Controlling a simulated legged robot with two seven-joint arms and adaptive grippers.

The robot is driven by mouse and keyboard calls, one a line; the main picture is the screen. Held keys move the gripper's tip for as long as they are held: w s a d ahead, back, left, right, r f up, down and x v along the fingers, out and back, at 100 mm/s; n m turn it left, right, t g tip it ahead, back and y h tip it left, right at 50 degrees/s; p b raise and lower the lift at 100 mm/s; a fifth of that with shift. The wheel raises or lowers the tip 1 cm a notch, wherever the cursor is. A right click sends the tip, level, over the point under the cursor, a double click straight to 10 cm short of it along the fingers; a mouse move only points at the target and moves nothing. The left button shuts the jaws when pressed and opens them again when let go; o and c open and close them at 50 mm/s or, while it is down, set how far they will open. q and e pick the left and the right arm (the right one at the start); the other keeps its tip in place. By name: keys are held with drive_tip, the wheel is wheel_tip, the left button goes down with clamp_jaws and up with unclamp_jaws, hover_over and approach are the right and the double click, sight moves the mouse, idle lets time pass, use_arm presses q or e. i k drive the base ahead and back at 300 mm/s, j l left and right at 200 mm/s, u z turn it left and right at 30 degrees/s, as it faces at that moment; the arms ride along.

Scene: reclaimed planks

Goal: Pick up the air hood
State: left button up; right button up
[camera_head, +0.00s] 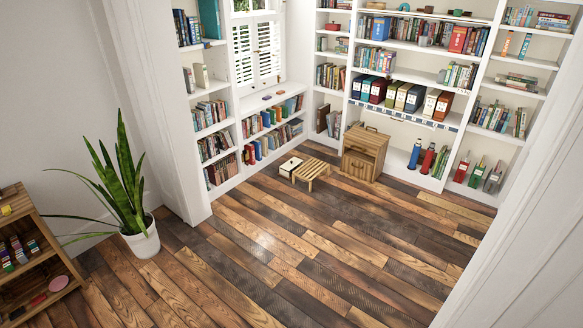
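I cannot make out an air hood for certain anywhere in the head view. Several small items on the far shelves are too small to name. Neither my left gripper nor my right gripper is in view, and no part of my arms shows.
White bookshelves (398,142) line the far alcove. A wooden cabinet (365,152), a low slatted wooden stool (311,171) and a small white box (290,165) stand before them. A potted plant (141,240) and a wooden rack (40,238) are at left. The middle plank floor (290,250) is clear.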

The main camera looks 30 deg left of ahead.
sight(292, 163)
drive_tip(key=i+j+u, duration=0.3)
drive_tip(key=i+j, duration=0.15)
drive_tip(key=i+j+u, duration=0.35)
drive_tip(key=i, duration=0.3)
drive_tip(key=i+j+u, duration=0.15)
drive_tip(key=i+u, duration=0.15)
drive_tip(key=i, duration=0.25)
drive_tip(key=i+u, duration=0.3)
drive_tip(key=i, duration=0.3)
drive_tip(key=i+z, duration=0.1)
drive_tip(key=i, duration=0.5)
drive_tip(key=i+j, duration=0.15)
drive_tip(key=i, duration=0.45)
drive_tip(key=i+j+z, duration=0.15)
drive_tip(key=i, duration=0.45)
drive_tip(key=i+j, duration=0.1)
drive_tip(key=i, duration=0.5)
drive_tip(key=z, duration=0.05)
